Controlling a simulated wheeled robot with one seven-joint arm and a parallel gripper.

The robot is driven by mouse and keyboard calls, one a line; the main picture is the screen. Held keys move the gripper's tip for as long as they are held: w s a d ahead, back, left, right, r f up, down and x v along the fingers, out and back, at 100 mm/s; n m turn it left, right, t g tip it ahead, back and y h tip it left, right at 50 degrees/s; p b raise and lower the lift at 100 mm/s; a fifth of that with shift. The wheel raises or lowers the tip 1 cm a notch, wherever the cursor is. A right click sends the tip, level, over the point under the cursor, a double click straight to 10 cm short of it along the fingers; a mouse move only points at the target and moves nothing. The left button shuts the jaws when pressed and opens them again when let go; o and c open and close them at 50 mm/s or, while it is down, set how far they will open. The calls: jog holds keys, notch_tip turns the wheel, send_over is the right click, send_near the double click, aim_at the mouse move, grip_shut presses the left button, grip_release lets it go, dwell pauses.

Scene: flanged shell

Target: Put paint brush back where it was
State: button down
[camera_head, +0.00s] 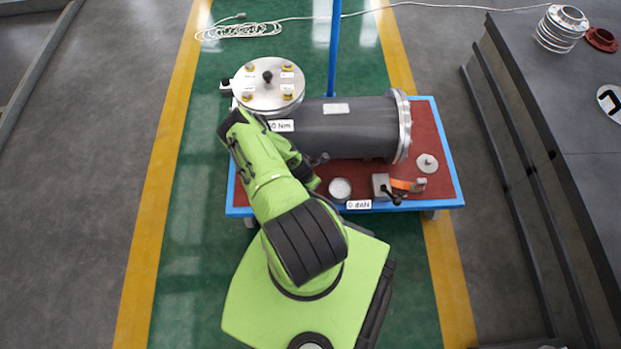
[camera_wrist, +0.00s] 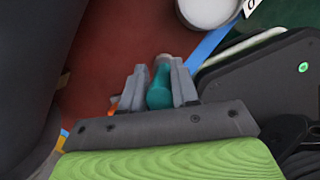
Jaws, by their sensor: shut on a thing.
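In the wrist view my gripper (camera_wrist: 157,78) is closed on a teal thing (camera_wrist: 160,92), which looks like the paint brush handle. Its rounded near end sits between the two grey fingers, and a paler tip shows past them. Its far end and bristles cannot be made out. Below is the red top of the cart (camera_wrist: 120,45); whether the brush touches it I cannot tell. In the head view my green arm hides the gripper and brush. There, the blue-edged cart (camera_head: 440,155) carries the dark grey flanged shell (camera_head: 365,128).
The shell body (camera_wrist: 35,60) fills the left of the wrist view. A white round container (camera_wrist: 208,8) stands near the cart's blue edge; it also shows in the head view (camera_head: 340,188). A clamp with an orange part (camera_head: 400,186) and a small disc (camera_head: 427,163) lie right of it.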

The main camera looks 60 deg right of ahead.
jog(key=c, duration=0.8)
grip_release()
jog(key=shift+f, duration=0.1)
jog(key=shift+c, duration=0.2)
